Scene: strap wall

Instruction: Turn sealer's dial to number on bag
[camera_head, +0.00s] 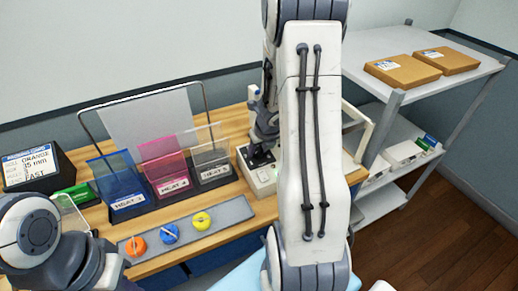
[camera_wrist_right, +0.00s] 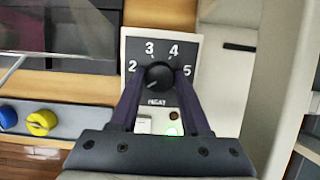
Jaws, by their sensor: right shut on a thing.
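The sealer (camera_head: 262,178) stands on the wooden bench, partly hidden by my right arm. Its panel (camera_wrist_right: 190,52) shows 2, 3, 4 and 5 around a black dial (camera_wrist_right: 159,75), with HEAT below. A pale mark on the dial seems to point to the lower left, below the 2. My right gripper (camera_wrist_right: 158,98) is shut on the dial; it also shows in the head view (camera_head: 261,150). Blue (camera_head: 122,180), pink (camera_head: 168,172) and clear grey (camera_head: 212,162) bags stand in a row with HEAT labels. The pink one seems to read 4; the others are hard to read.
A grey tray (camera_head: 187,232) in front of the bags holds orange, blue and yellow round pieces. A black box with an order card (camera_head: 30,165) stands at left. A shelf rack (camera_head: 385,45) with brown parcels is at right. A green light shows below the dial.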

